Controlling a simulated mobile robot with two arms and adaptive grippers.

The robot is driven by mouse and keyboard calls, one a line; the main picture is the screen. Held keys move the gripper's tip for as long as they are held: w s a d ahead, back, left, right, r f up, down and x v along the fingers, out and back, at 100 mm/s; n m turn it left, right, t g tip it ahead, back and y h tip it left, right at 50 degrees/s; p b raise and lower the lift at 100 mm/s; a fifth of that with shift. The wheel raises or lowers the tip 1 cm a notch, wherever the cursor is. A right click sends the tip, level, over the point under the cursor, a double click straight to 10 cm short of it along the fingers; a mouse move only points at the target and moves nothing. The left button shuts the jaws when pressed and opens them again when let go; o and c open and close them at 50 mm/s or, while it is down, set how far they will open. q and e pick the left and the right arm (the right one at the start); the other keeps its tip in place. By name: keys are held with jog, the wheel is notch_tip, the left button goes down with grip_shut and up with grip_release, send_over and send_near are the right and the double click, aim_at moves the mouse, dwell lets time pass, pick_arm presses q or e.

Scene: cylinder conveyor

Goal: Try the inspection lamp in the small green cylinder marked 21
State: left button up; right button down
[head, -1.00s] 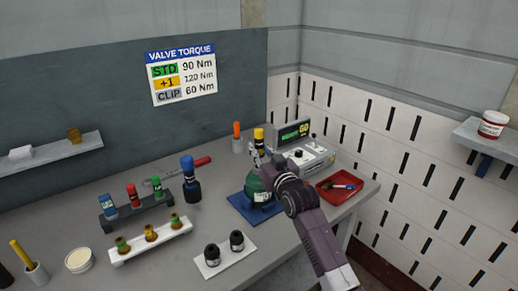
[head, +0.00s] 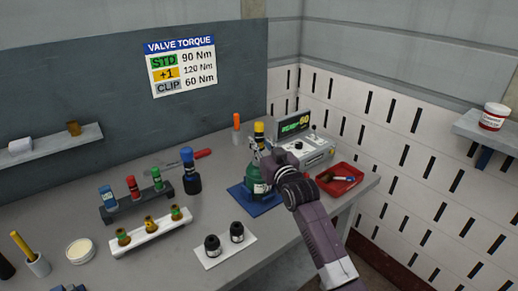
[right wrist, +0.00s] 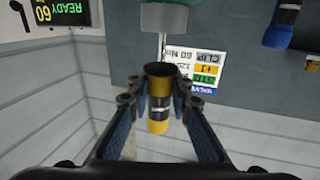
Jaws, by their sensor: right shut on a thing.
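The green cylinder (head: 257,176) stands upright on a blue base (head: 262,208) on the bench; its label is too small to read. My right gripper (head: 261,150) is just above the cylinder. It is shut on a yellow and black lamp (right wrist: 158,108), whose yellow end also shows in the head view (head: 259,129). In the right wrist view a thin rod (right wrist: 161,46) runs between the lamp and the pale neck under the green cylinder (right wrist: 162,4); I cannot tell how deep it sits. My left gripper is not in view.
A grey unit (head: 305,150) with a lit display stands behind the cylinder, a red tray (head: 341,190) right of it. To the left are a blue and black tool (head: 190,175), a dark rack (head: 122,212), a white rack (head: 138,243) and a white plate (head: 212,258) with two black parts.

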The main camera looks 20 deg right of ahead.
aim_at(259, 123)
jog(key=shift+r, duration=0.1)
jog(key=shift+r+p, duration=4.55)
jog(key=shift+r, duration=0.45)
jog(key=shift+f, duration=0.1)
